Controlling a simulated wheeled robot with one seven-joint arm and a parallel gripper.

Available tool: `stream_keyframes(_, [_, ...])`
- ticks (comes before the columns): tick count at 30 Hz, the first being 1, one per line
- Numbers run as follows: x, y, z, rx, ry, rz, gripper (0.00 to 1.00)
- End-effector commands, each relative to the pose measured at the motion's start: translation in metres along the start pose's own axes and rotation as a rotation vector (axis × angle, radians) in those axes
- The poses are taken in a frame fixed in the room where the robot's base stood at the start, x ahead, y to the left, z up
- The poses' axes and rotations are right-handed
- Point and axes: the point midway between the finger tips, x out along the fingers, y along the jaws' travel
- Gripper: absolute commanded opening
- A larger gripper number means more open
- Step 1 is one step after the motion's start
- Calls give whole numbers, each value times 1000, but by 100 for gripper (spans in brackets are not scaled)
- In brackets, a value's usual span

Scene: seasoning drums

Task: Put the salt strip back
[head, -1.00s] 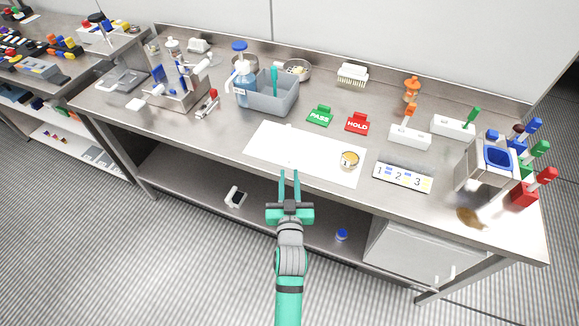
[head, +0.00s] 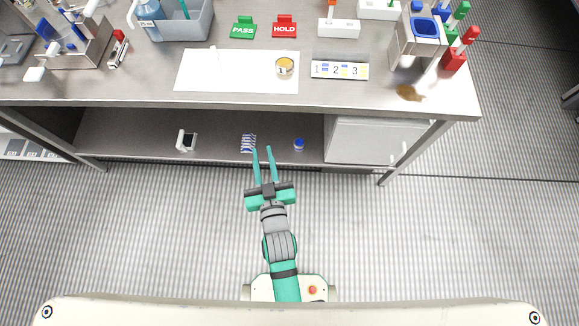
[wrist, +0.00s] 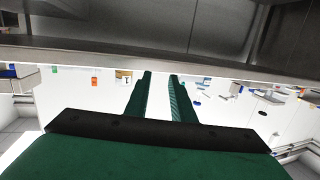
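My gripper (head: 262,149) is open and empty, its two green fingers apart. In the head view it shows in front of the bench, over the lower shelf's front edge. The fingers also show apart in the wrist view (wrist: 160,75). A small thin white piece (head: 214,54) is at the upper left of the white mat (head: 235,82); I cannot tell whether it is the salt strip. A blue-and-white striped bundle (head: 248,143) lies on the lower shelf, just beyond the left fingertip in the picture; I cannot tell what it is either.
The lower shelf (head: 120,136) also holds a white device (head: 187,141) and a blue-capped jar (head: 299,145). On the bench are a numbered tray (head: 340,70), a yellow-topped cup (head: 284,68), PASS (head: 243,28) and HOLD (head: 284,27) signs and a brown spill (head: 409,93).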

Motion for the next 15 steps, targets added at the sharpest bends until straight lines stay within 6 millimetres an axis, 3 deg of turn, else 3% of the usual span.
stream_keyframes(1, [-22, 7, 8, 2, -17, 22, 22])
stream_keyframes(6, [-83, 22, 19, 9, -45, 81, 22])
stream_keyframes(15, [-183, 32, 14, 23, -93, 173, 22])
